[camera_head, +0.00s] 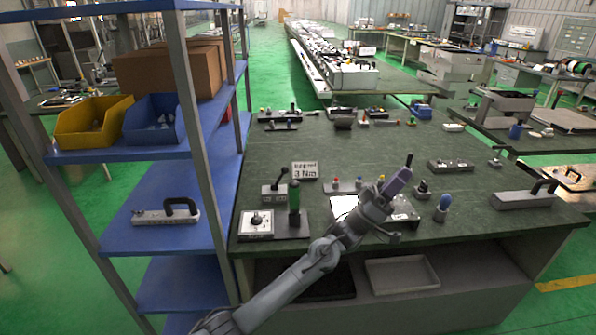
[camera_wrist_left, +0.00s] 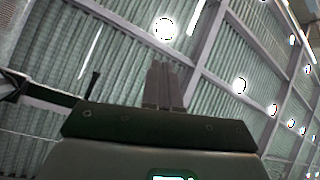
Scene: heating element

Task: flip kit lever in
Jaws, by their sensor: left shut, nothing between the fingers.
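My left gripper (camera_head: 408,162) is in the head view, raised above the middle of the green worktable with its fingers pointing up and to the right. It is shut and empty; its closed fingers (camera_wrist_left: 166,78) also show in the left wrist view against the ceiling. A kit with a white panel (camera_head: 341,204) lies on the table, partly hidden behind my left wrist. I cannot make out a lever on it. A grey block with a black lever (camera_head: 281,179) tilted up stands left of the gripper, apart from it. My right gripper is not in view.
The green worktable (camera_head: 260,150) carries a base with a green cylinder (camera_head: 294,196), a sign (camera_head: 305,170), a blue-topped knob (camera_head: 443,206) and a grey block with a black handle (camera_head: 525,198). A blue shelf (camera_head: 115,240) stands at left. Bare tabletop lies at the front right.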

